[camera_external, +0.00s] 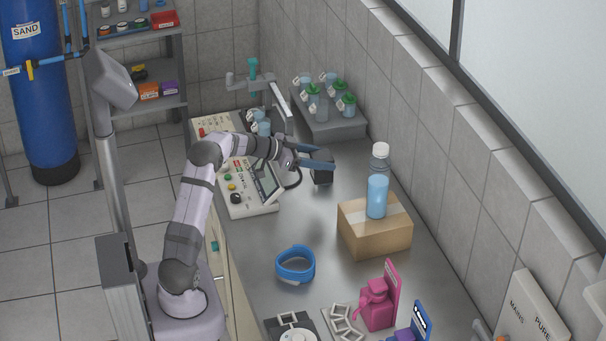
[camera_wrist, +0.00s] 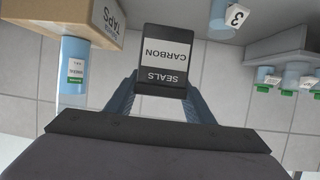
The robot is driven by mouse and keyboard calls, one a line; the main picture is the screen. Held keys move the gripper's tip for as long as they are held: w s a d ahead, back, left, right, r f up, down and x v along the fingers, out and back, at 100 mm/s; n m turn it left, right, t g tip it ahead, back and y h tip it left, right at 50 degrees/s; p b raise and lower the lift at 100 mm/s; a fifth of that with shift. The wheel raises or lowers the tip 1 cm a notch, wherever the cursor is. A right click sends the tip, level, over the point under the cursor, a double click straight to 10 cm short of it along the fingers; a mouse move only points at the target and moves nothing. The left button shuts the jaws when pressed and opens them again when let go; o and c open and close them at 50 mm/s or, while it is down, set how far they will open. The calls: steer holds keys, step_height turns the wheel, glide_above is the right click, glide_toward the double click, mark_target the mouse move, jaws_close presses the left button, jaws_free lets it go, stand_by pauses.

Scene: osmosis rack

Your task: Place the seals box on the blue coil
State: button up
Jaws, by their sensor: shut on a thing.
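The seals box (camera_wrist: 166,50) is black with a white label reading SEALS and CARBON, upside down in the wrist view. My gripper (camera_wrist: 162,88) is shut on it, one blue finger on each side. In the external view, my gripper (camera_external: 318,162) holds the dark box (camera_external: 322,176) over the bench, to the right of the control panel; the fingers partly cover it. I cannot tell its exact height. The blue coil (camera_external: 294,276) is a ring of tubing lying on the bench, nearer the camera than the box and apart from it. The coil does not show in the wrist view.
A cardboard box (camera_external: 372,240) with a blue bottle (camera_external: 377,195) on it stands right of the coil. A grey stand (camera_external: 335,126) with several cups is at the back. A pink dispenser (camera_external: 376,305) and white clips stand in front. Bench around the coil is clear.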

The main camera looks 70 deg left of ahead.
steer(key=r+p, duration=0.4)
steer(key=r, duration=0.1)
steer(key=a+r+p, duration=0.1)
steer(key=r+p, duration=0.1)
steer(key=r, duration=0.1)
steer(key=shift+s+r+p, duration=0.2)
steer(key=shift+s+p, duration=0.2)
steer(key=s+d+r+p, duration=0.1)
steer(key=s+p, duration=0.1)
steer(key=p, duration=0.2)
steer(key=shift+d+r, duration=0.3)
steer(key=s+d+f+m+h+p, duration=0.25)
steer(key=s+d, duration=0.25)
steer(key=d, duration=0.4)
steer(key=s+d+f+m+h+p, duration=0.1)
steer(key=s+d+f+m+h, duration=0.15)
steer(key=s+d, duration=0.45)
steer(key=m+g+h, duration=0.3)
steer(key=g+h, duration=0.1)
glide_above(296, 258)
steer(key=shift+r, duration=0.15)
steer(key=shift+f+p, duration=1.6)
steer(key=shift+f, duration=3.4)
steer(key=shift+f, duration=0.1)
